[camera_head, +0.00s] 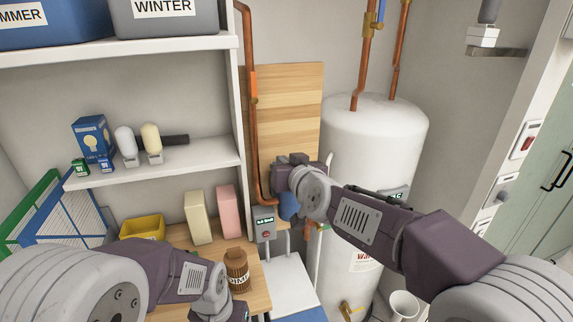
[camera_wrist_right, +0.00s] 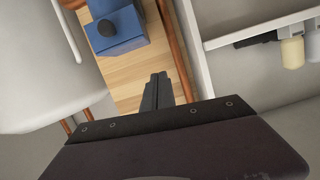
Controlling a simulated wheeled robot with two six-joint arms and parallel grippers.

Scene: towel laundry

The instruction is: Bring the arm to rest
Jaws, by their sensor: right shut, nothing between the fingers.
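My right arm reaches in from the right in the head view, in front of the white tank. Its gripper (camera_head: 290,162) is at the arm's far end, before the wooden board, with the fingers mostly hidden. In the right wrist view the gripper's dark fingers (camera_wrist_right: 157,90) are together, with nothing between them. My left arm comes in from the lower left; its wrist is low in the picture beside a brown jar, and its fingers do not show.
A blue part (camera_head: 288,207) is just below my right wrist, near copper pipes and a grey control box (camera_head: 264,225). The white tank (camera_head: 372,140) stands behind the right arm. Shelves (camera_head: 200,152) are at left. A brown jar (camera_head: 237,270) stands on the wooden counter.

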